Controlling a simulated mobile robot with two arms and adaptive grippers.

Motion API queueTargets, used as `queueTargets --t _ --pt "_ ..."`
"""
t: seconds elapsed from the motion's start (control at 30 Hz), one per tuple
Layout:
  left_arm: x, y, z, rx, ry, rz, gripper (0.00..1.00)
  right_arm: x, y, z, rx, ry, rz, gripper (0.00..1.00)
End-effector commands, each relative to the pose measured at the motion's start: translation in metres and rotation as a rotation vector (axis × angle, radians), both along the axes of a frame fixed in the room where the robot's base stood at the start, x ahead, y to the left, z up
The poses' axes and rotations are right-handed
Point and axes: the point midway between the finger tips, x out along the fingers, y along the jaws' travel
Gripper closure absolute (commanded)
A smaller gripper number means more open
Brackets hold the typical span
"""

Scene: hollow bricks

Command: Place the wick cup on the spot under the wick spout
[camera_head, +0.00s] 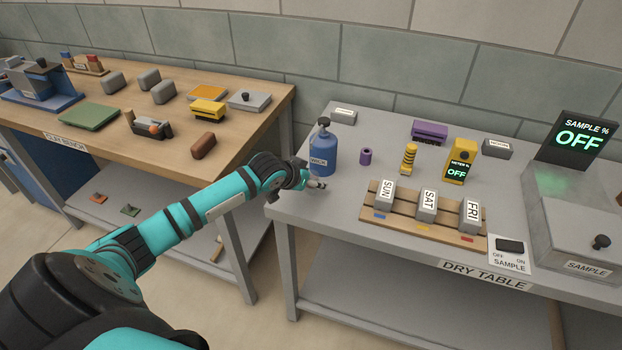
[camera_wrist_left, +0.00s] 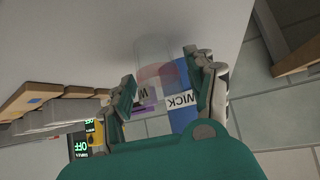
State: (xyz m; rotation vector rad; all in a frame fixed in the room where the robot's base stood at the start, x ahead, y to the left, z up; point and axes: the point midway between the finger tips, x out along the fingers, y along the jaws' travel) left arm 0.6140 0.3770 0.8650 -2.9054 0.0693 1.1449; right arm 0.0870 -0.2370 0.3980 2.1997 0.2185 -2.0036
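The wick cup (camera_wrist_left: 155,55) shows in the left wrist view as a clear, see-through vessel with a reddish tint in it, between the fingertips of my left gripper (camera_wrist_left: 160,85). I cannot tell whether both fingers touch it. In the head view my left gripper (camera_head: 316,183) is at the left front of the grey dry table, just in front of the blue wick bottle (camera_head: 322,155); the cup does not stand out there. The bottle has a dark top that carries the spout. In the wrist view the bottle (camera_wrist_left: 183,75) is beside the right finger. The spot is not clearly visible. My right gripper is out of view.
A purple cylinder (camera_head: 365,156) stands right of the bottle. Further right are a yellow meter (camera_head: 459,162) and a wooden rack (camera_head: 400,221) with several labelled grey blocks. A wooden bench (camera_head: 230,85) stands at the left. The table between the rack and my gripper is clear.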

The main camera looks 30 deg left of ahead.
Motion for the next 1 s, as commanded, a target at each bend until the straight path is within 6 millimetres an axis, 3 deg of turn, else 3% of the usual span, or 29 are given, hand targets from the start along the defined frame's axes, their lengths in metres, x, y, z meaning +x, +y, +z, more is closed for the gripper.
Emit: queueTargets --t 0.33,0.8,1.0 --pt "-0.005 0.001 0.007 0.001 -0.001 -0.001 0.44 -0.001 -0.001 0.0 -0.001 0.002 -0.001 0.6" --pt "-0.072 0.004 0.069 0.004 0.001 -0.001 0.44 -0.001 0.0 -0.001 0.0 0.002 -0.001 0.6" --pt "-0.086 0.004 0.082 0.001 0.001 -0.001 0.44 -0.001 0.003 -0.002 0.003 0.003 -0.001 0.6"
